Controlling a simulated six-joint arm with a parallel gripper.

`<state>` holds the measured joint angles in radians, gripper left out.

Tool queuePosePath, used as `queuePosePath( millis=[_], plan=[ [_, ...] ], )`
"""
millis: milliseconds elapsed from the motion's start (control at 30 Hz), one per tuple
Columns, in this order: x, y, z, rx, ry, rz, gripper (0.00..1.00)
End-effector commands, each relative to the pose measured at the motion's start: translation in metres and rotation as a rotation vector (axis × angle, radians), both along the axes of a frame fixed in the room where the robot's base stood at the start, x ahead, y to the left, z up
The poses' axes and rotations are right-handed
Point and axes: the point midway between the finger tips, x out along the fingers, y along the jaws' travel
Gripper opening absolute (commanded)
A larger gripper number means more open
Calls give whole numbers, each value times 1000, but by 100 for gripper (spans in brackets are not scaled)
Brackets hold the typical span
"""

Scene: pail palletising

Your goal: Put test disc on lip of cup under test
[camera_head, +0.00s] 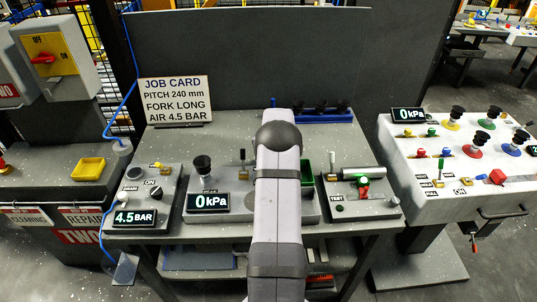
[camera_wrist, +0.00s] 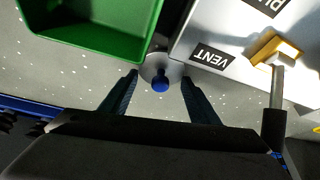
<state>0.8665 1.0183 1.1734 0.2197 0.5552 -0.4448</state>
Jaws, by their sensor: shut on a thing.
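The test disc (camera_wrist: 148,72) is a grey round plate with a blue knob on top, low in the middle of the wrist view. My gripper (camera_wrist: 160,78) has its two dark fingers on either side of the disc and is shut on it; the exact contact is hard to see. A black suction cup (camera_head: 201,164), probably the cup under test, stands upright on the grey unit left of my arm in the head view. My gripper and the disc are hidden behind my arm there. The wrist view does not show this cup.
A blue rack (camera_head: 330,108) of dark cups stands behind. A 0 kPa display (camera_head: 208,202) sits before the cup.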

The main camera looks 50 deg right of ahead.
Motion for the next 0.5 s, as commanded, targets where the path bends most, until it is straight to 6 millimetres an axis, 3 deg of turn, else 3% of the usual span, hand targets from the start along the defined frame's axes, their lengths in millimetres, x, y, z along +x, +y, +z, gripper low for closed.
queuePosePath(
  millis=[400, 433, 500],
  plan=[
    [0, 0, -6, -1, -2, 0, 29],
    [0, 0, -6, -1, -2, 0, 58],
    [0, 0, -5, -1, -2, 0, 74]
  ],
)
